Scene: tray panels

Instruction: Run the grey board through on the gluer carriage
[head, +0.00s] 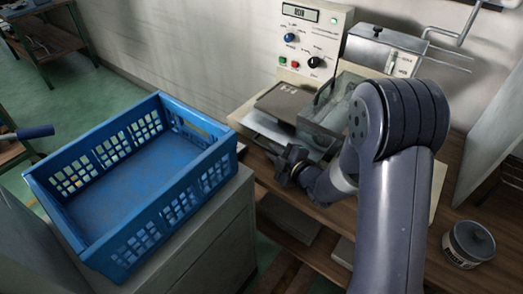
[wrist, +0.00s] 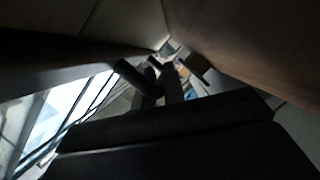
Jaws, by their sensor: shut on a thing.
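The grey board (head: 285,103) lies flat on the gluer carriage (head: 268,130), a pale plate, on the bench. Its right end is close to the clear hood (head: 335,112) of the gluer. My gripper (head: 284,166) is low at the front of the carriage. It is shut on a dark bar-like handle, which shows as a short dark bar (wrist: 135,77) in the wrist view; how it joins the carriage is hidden. The wrist view is dark, and the board cannot be made out there.
The control panel (head: 314,42) with knobs and buttons stands behind the hood. A metal box (head: 385,48) is to its right. An empty blue crate (head: 95,231) stands on a cabinet at left. A tin (head: 468,244) sits on the wooden bench at right.

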